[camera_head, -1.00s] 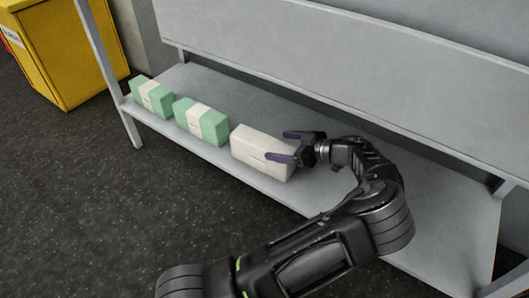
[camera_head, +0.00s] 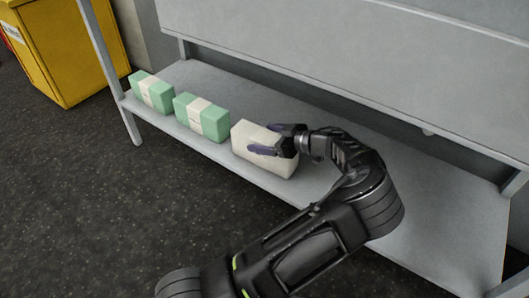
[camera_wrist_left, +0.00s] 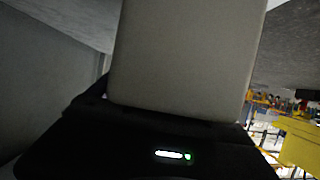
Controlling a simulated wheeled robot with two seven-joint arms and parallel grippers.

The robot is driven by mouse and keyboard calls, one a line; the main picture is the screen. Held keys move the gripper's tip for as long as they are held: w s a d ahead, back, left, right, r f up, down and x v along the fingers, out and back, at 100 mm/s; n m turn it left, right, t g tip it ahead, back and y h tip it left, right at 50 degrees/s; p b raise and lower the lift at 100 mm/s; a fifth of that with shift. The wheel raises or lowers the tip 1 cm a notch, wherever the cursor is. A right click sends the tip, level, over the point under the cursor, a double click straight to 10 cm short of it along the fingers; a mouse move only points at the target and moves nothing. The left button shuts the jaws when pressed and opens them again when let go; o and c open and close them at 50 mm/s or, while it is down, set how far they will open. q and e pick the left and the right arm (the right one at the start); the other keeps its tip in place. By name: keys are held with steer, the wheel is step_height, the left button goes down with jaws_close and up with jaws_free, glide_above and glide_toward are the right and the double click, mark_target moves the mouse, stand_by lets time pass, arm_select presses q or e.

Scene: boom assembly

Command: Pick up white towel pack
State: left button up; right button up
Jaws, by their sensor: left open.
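The white towel pack (camera_head: 252,142) sits on the grey shelf at the right end of a row of packs. My left gripper (camera_head: 270,138) is open at the pack's right end, with its fingers reaching along the pack's sides. In the left wrist view the pack (camera_wrist_left: 185,55) fills the middle of the picture, close in front of the dark gripper body (camera_wrist_left: 150,140). The fingertips do not show clearly there, and contact with the pack cannot be told. My right gripper is not in view.
Two green-and-white packs (camera_head: 202,118) (camera_head: 152,92) stand to the left on the same shelf (camera_head: 430,215). A grey panel (camera_head: 350,55) rises above and behind the shelf. A yellow bin (camera_head: 65,50) stands at the far left. The shelf right of the gripper is clear.

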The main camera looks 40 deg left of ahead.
arm_select(q)
steer(key=shift+a, duration=0.2)
stand_by(0.5)
steer(key=c, duration=1.8)
